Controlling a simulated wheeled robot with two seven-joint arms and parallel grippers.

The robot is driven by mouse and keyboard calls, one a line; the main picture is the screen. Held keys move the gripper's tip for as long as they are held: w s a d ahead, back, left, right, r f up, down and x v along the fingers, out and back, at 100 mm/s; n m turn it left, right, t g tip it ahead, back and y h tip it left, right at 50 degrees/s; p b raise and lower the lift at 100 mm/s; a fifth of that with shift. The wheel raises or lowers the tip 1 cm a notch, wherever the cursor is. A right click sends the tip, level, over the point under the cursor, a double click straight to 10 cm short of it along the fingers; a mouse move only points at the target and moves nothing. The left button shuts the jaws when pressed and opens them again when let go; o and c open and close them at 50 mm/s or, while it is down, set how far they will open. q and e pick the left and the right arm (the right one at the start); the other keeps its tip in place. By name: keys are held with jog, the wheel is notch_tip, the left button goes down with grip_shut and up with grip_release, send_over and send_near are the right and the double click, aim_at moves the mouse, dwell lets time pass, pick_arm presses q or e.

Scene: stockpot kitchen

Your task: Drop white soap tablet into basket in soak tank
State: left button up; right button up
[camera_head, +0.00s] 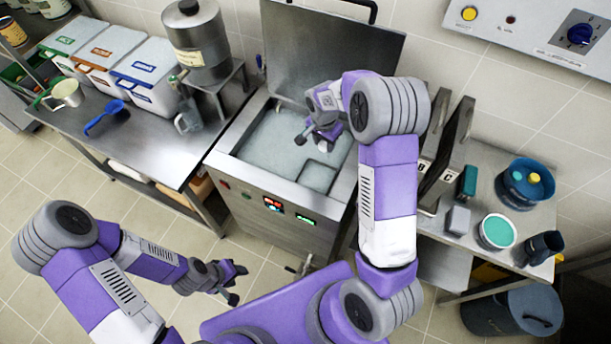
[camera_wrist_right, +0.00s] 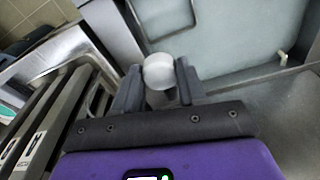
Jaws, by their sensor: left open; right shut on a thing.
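The soak tank (camera_head: 228,165) stands open in the middle of the head view, filled with pale liquid. The basket (camera_head: 318,176) is a square frame in its front right part; part of a square frame also shows at the top of the right wrist view (camera_wrist_right: 163,14). My right gripper (camera_head: 318,143) is over the tank, behind the basket in the picture. It is shut on the round white soap tablet (camera_wrist_right: 158,72), which sits between the fingertips. In the head view the tablet is mostly hidden. My left gripper (camera_head: 238,284) is open and empty, low in front of the tank.
The tank's raised lid (camera_head: 330,45) stands behind my right arm. A left bench holds white bins (camera_head: 146,75), a steel dispenser (camera_head: 196,45) and a blue scoop (camera_head: 104,117). A right bench holds upright dark racks (camera_head: 447,150), a teal-filled tub (camera_head: 497,232) and a blue pot (camera_head: 525,184).

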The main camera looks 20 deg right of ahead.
jog(key=o, duration=1.1)
jog(key=shift+r, duration=0.15)
jog(key=r, duration=0.7)
jog(key=shift+s+a+r, duration=0.15)
jog(key=shift+s+a, duration=0.05)
jog(key=shift+a, duration=0.2)
